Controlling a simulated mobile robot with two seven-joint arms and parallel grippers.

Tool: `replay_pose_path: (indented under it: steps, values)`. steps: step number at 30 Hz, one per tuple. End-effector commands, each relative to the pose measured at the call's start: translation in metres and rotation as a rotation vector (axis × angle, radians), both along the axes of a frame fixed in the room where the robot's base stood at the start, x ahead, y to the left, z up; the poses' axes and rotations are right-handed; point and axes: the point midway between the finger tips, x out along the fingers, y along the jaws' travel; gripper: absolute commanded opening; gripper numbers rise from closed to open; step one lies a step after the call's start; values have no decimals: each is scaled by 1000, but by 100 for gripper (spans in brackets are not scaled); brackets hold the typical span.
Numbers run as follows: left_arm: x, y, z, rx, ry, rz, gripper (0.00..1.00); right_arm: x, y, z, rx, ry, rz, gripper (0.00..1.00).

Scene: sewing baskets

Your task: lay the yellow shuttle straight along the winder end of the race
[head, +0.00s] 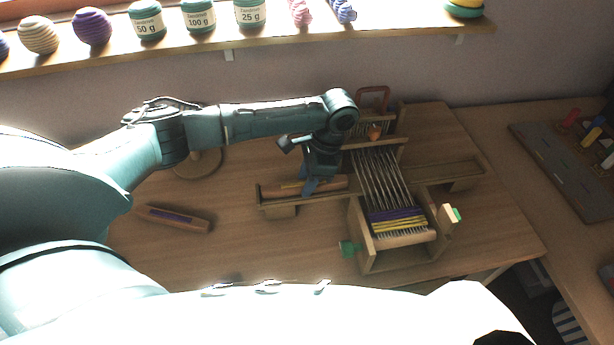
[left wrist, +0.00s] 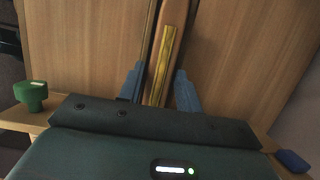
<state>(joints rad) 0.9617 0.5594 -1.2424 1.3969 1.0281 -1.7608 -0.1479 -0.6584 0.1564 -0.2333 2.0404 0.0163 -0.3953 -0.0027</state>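The yellow shuttle (left wrist: 165,55), a wooden boat shape with yellow yarn in its slot, lies between the fingers of my left gripper (left wrist: 160,90) in the left wrist view. It leans slightly there. A gap shows between it and the right-hand finger. In the head view my left gripper (head: 310,187) points down over the left arm of the race (head: 268,200). A brown strip, apparently the shuttle (head: 334,184), lies along that arm, partly hidden by the gripper. I cannot tell whether it rests fully on the race. My right gripper is not in view.
The loom (head: 360,235) stands right of the gripper, with green knobs (head: 348,248) at its sides. A shuttle with purple yarn (head: 172,217) lies on the table at left. A round wooden base (head: 198,165) sits behind my arm. The front left tabletop is clear.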

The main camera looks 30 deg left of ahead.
Motion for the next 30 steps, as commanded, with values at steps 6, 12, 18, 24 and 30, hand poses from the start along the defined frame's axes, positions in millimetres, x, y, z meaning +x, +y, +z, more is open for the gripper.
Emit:
replay_pose_path:
  steps: [6,12,18,24,30]
  values:
    - [0,0,0,0,0,0,48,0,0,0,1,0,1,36]
    - [0,0,1,0,-1,0,48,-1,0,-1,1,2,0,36]
    - [5,-5,23,-2,-5,-1,48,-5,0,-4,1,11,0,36]
    - [13,-16,64,-3,-5,-1,48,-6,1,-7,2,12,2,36]
    - [19,-24,101,-1,-2,1,48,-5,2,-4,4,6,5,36]
